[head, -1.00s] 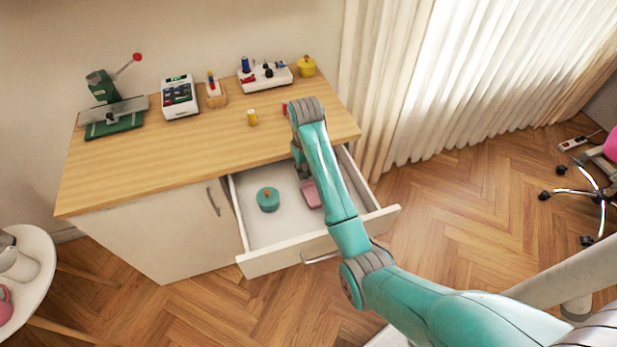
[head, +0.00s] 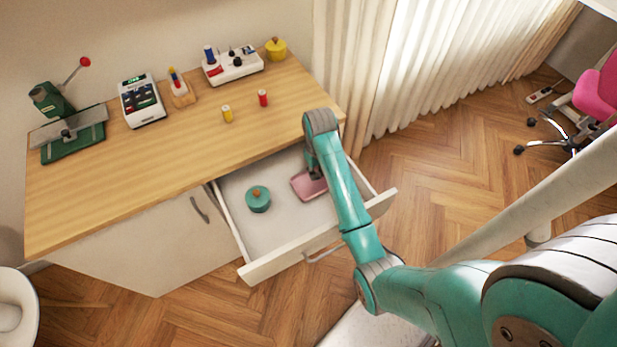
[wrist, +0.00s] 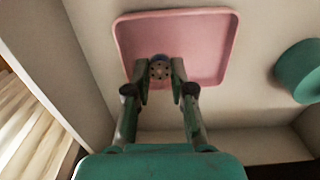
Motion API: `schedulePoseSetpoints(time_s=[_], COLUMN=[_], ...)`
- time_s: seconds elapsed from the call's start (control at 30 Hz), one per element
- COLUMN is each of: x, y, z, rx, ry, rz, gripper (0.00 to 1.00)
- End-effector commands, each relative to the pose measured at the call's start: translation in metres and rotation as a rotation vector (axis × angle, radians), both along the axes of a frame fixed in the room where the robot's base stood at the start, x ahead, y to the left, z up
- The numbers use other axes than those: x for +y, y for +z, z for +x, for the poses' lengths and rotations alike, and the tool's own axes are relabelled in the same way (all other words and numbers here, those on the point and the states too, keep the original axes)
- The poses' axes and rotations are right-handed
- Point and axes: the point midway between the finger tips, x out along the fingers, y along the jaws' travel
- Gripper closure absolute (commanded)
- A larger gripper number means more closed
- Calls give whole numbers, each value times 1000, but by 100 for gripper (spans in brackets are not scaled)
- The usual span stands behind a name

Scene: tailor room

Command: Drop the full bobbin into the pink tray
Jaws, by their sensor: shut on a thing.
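The pink tray (head: 300,190) lies in the open drawer, on its right side, partly covered by my arm in the head view. It fills the upper middle of the wrist view (wrist: 205,40). In the head view my gripper (head: 314,170) points down into the drawer, and the bobbin cannot be made out.
Yellow (head: 227,114) and red (head: 263,98) spools stand on the desk (head: 150,165) above.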

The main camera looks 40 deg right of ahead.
Motion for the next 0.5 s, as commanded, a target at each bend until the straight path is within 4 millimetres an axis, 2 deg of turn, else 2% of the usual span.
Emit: schedulePoseSetpoints(time_s=[0.37, 0.4, 0.5], x=[0, 1, 1], y=[-5, -5, -5], z=[-4, -4, -4], rx=[0, 0, 0], ry=[0, 0, 0], rz=[0, 0, 0], gripper=[92, 72, 48])
